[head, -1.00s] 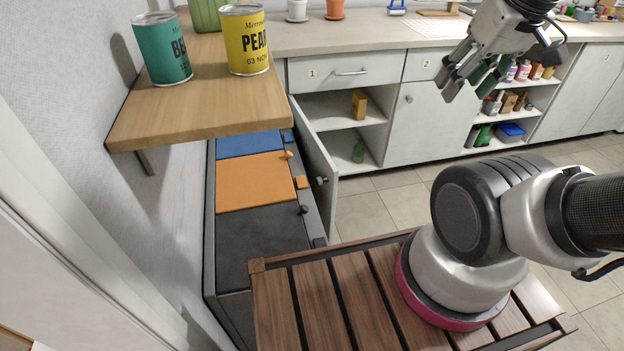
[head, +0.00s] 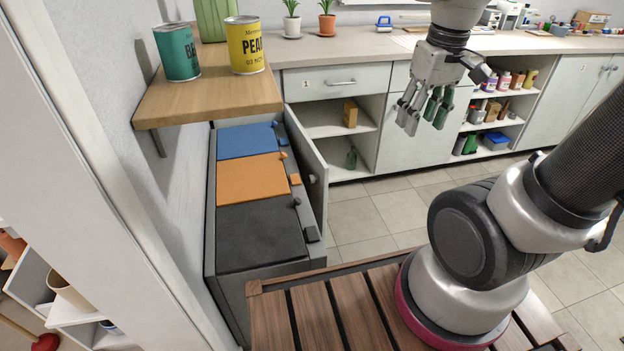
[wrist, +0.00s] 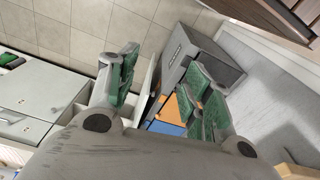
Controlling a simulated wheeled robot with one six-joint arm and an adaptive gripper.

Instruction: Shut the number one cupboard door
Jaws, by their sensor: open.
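The number one cupboard's door (head: 306,150) stands swung open toward me, with a round knob (head: 312,178) on its face. The cupboard (head: 325,120) sits under a drawer (head: 335,83) labelled 1, and its shelves show a brown box (head: 350,113) and a green bottle (head: 351,157). My gripper (head: 424,112) hangs open and empty to the right of the door, in front of the number two cupboard, apart from the door. In the wrist view the green-padded fingers of my gripper (wrist: 165,85) are spread wide, with nothing between them.
A bin unit with blue, orange and black lids (head: 262,232) stands just left of the open door. A wooden wall shelf (head: 210,104) with a green can (head: 177,52) and a yellow can (head: 245,45) overhangs it. The tiled floor (head: 375,215) right of the door is clear.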

